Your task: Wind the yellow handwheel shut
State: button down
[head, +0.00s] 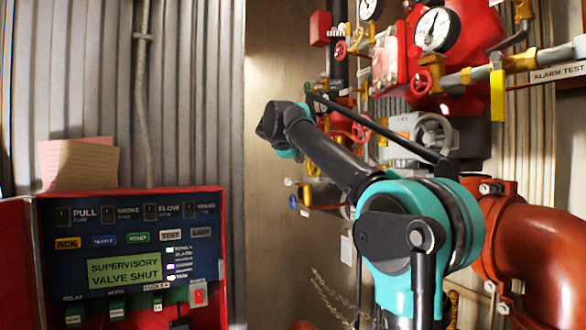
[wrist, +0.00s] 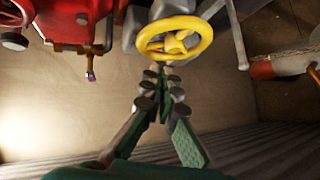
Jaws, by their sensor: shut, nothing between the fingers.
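The yellow handwheel (wrist: 176,43) shows in the wrist view at the top, right of centre, with its rim and spokes clear. My gripper (wrist: 161,74) is in the same view, its fingers converging to shut tips with nothing between them. The tips appear just below the lower rim of the wheel; I cannot tell whether they touch it. In the head view my arm crosses the pipework, and I cannot make out the gripper or the yellow handwheel there.
In the head view, a red alarm panel (head: 130,250) reads "SUPERVISORY VALVE SHUT". In the wrist view, red fittings (wrist: 85,20) are left, an orange-ended pipe (wrist: 285,66) right.

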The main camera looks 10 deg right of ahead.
aim_at(309, 173)
jog(key=f, duration=0.1)
jog(key=d+f, duration=0.1)
jog(key=f, duration=0.2)
jog(key=shift+w+d+f, duration=0.1)
jog(key=shift+w+d, duration=0.15)
jog(key=shift+d, duration=0.25)
dwell(0.7)
